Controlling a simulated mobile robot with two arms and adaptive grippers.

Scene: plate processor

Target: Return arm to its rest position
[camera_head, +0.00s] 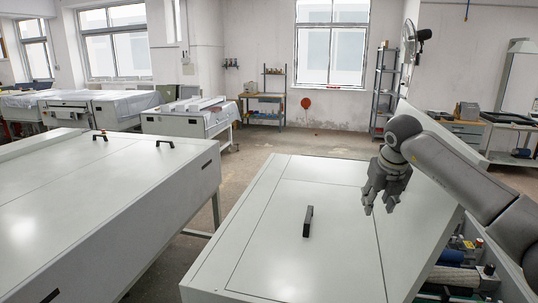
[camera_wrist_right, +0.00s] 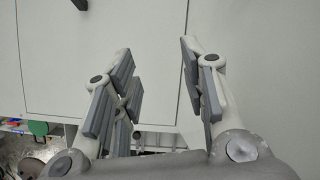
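My right arm comes in from the right in the head view. Its gripper (camera_head: 380,206) hangs above the light grey machine cover (camera_head: 285,222), pointing down, to the right of the black handle (camera_head: 308,221). In the right wrist view the fingers of this gripper (camera_wrist_right: 158,75) are spread apart with nothing between them. The pale cover (camera_wrist_right: 75,50) shows beyond them, and part of the dark handle (camera_wrist_right: 80,4) shows at the top edge. My left gripper is not in either view.
A raised lid panel (camera_head: 425,130) slants up behind my right arm. Open machine innards with rollers (camera_head: 455,275) lie below the arm at lower right. Another long machine (camera_head: 105,205) stands at left, with a floor gap between. Shelves (camera_head: 384,90) stand at the back wall.

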